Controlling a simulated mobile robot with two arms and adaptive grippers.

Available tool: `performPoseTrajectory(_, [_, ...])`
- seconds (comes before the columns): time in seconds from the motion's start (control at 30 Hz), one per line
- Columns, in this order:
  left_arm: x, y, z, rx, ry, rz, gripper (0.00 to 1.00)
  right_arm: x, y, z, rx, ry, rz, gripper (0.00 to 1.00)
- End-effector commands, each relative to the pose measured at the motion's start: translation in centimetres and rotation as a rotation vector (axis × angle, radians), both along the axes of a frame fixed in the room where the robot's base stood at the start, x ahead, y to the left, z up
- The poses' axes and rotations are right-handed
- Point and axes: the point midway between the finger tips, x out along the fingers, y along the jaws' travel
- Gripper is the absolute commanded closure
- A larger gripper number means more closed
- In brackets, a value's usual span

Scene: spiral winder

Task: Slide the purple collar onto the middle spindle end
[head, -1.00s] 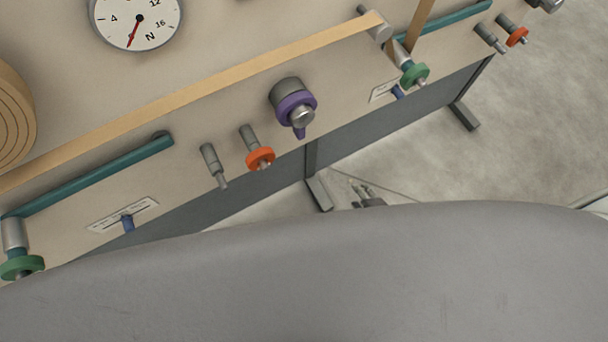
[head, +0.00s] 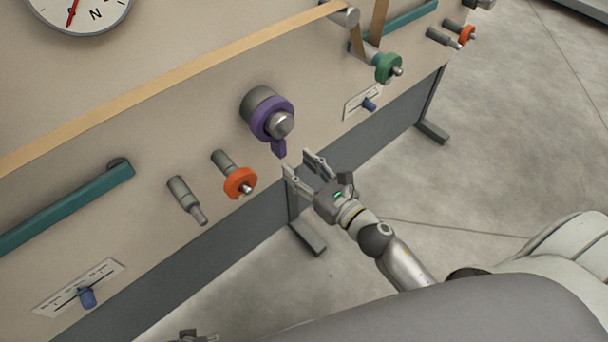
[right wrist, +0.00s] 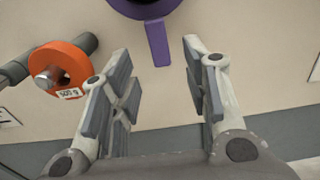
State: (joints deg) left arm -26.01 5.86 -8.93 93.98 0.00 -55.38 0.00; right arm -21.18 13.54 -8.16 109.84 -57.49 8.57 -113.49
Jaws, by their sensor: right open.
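The purple collar (head: 268,119) is a ring with a tab pointing down. In the head view it is around the middle spindle (head: 256,103), a thick grey post with a shiny metal end (head: 280,125). My right gripper (head: 299,164) is open and empty, just below and right of the tab. In the right wrist view the tab (right wrist: 158,43) shows between the open fingertips (right wrist: 157,52), with no contact visible. A small dark part at the bottom edge of the head view seems to be my left gripper (head: 195,336); its fingers are cut off.
An orange ring (head: 240,183) sits on a thin post left of the collar, beside a bare grey peg (head: 186,199). A green ring (head: 389,68) is at upper right. A tan belt (head: 180,84) crosses the beige panel. Open floor lies to the right.

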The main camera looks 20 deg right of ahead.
Motion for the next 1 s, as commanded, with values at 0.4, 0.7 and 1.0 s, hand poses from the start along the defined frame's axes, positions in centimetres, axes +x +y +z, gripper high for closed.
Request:
performPoseTrajectory(0.4, [-1.3,0.1,-2.3,0.001,0.013,-0.003,0.42,4.8,1.7,0.1,0.003,0.0,0.0,0.57])
performPoseTrajectory(0.7, [-1.2,0.2,-2.3,0.001,0.013,-0.003,0.42,6.9,2.5,0.0,0.004,0.003,0.0,0.57])
performPoseTrajectory(1.0, [-1.2,0.2,-2.2,0.002,0.014,-0.003,0.42,7.2,2.6,0.0,0.004,0.003,0.0,0.57])
